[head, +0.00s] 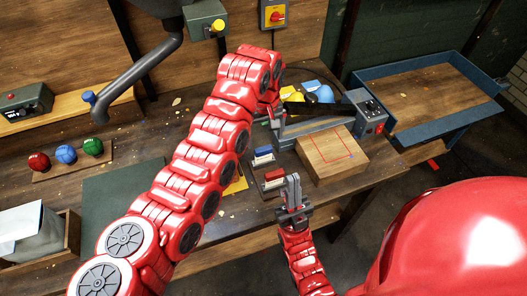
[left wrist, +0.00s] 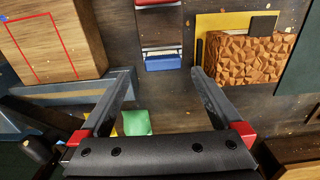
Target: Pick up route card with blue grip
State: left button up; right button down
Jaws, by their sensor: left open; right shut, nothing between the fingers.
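The blue grip (head: 263,152) of a route card shows on the bench in the head view, behind the red grip (head: 274,175) of another card. In the left wrist view the blue grip (left wrist: 163,62) lies ahead between the open fingertips, with no visible contact. The red grip (left wrist: 155,2) is cut by the top edge. My left gripper (head: 278,120) is open and empty above the bench, partly hidden by my arm; its two fingers (left wrist: 163,76) show in the wrist view. My right gripper (head: 292,183) is shut and empty, pointing up in front of the red grip.
A wooden block with a red outline (head: 332,155) stands right of the cards. A grey machine (head: 370,115) is behind it. A yellow sheet with a rough brown block (left wrist: 245,55) lies beside the cards. Three balls on a rack (head: 66,155) and a blue-edged tray (head: 430,90) are farther off.

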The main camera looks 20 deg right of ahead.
aim_at(263, 149)
pick_arm(q)
notch_tip(263, 149, down, 3)
jog(key=shift+r, duration=0.15)
jog(key=f+p, duration=0.2)
jog(key=f, duration=0.1)
jog(key=f+p, duration=0.1)
jog(key=shift+a+f+p, duration=0.3)
jog(key=shift+f+p, duration=0.05)
jog(key=shift+d+f, duration=0.1)
jog(key=shift+f, duration=0.2)
jog(key=c, duration=1.3)
jog(key=shift+r, duration=0.1)
